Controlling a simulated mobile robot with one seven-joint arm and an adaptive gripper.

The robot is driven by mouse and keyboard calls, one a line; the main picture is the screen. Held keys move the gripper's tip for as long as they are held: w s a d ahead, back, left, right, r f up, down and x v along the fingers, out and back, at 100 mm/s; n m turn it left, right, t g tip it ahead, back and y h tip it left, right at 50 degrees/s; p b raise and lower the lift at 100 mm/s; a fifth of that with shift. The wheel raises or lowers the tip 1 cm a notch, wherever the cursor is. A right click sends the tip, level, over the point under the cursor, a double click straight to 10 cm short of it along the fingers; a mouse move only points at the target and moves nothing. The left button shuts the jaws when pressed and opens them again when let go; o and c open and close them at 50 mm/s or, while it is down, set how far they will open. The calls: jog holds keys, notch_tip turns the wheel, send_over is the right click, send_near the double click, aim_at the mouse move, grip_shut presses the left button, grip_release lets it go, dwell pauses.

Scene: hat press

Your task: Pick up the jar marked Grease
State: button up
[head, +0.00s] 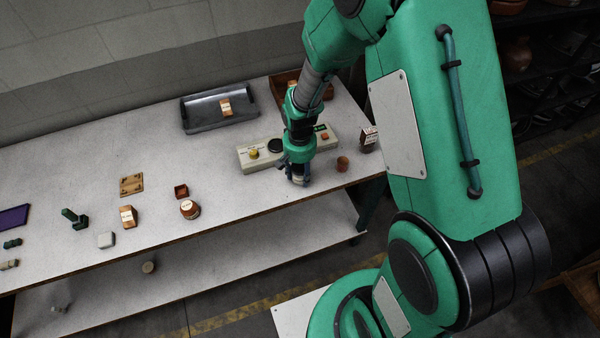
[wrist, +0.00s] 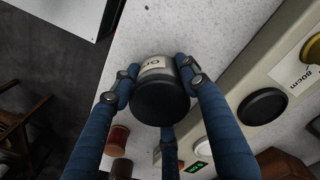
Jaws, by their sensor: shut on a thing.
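In the wrist view a dark, round-topped jar (wrist: 160,103) with a pale label (wrist: 153,66) sits between my blue fingers. Part of the label's lettering is hidden; it seems to begin with "G". My gripper (wrist: 160,90) is shut on this jar, with fingers on both sides and a third below it in the picture. In the head view my gripper (head: 298,178) points down at the table's front part, before the control box. The jar is hidden among the fingers there, and I cannot tell whether it touches the table (head: 90,165).
The control box (head: 262,165) with buttons stands just behind my gripper. A small reddish-brown pot (head: 343,163) and a labelled box (head: 369,142) are to the right. A brown labelled jar (head: 190,210) stands left. A grey tray (head: 200,122) lies at the back.

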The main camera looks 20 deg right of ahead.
aim_at(300, 166)
jog(key=shift+r, duration=0.85)
notch_tip(300, 166, up, 2)
jog(key=shift+r+p, duration=0.2)
jog(key=shift+p, duration=0.45)
jog(key=s+p, duration=0.2)
jog(key=s, duration=1.4)
jog(key=shift+r, duration=0.45)
